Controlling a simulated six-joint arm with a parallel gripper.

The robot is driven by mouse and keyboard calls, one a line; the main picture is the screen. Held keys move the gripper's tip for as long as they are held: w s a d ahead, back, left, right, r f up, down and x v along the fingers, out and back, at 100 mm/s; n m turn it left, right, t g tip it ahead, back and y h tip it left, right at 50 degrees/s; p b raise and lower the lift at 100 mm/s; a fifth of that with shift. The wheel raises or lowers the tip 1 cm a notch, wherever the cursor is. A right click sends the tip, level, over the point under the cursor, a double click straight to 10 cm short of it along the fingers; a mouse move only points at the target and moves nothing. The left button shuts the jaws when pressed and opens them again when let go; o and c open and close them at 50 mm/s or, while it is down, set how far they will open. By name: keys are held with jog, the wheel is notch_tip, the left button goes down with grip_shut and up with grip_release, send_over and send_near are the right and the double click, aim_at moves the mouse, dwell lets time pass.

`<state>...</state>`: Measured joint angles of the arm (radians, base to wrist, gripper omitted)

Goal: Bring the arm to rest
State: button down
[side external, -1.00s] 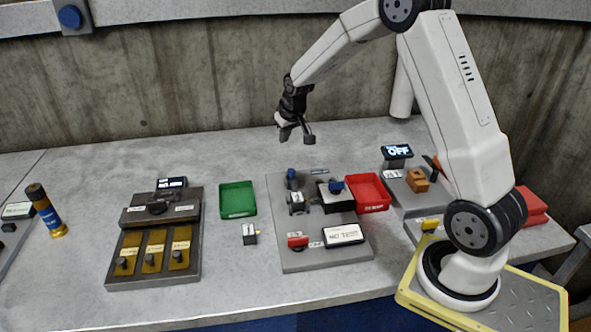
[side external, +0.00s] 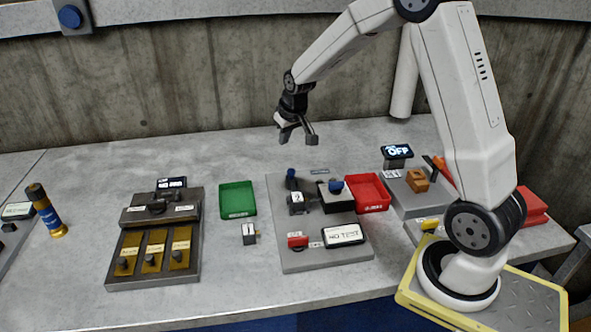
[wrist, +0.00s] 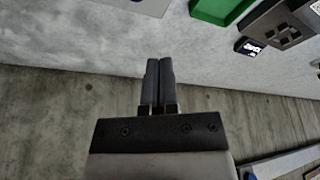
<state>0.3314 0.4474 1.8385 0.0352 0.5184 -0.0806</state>
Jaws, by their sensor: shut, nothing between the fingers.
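My gripper (side external: 297,134) hangs in the air above the back of the grey table (side external: 95,170), behind the central grey panel. In the wrist view its two dark fingers (wrist: 158,82) lie side by side, shut with nothing between them. My arm reaches in from the right, with its base on a yellow-edged plate at the right front. The gripper touches nothing that I can see.
The central panel (side external: 300,262) carries switches, a small screen and a red tray (side external: 368,192). A green tray (side external: 238,199) and a panel with several brass plates (side external: 153,250) stand to the left. A concrete wall (side external: 200,80) runs behind. An "OFF" display (side external: 397,152) stands right.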

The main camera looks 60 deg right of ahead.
jog(key=s+a+f+n+g+y, duration=0.1)
jog(key=s+a+f+n, duration=0.2)
jog(key=s+a, duration=1.3)
jog(key=s, duration=0.3)
jog(key=c, duration=1.3)
grip_release()
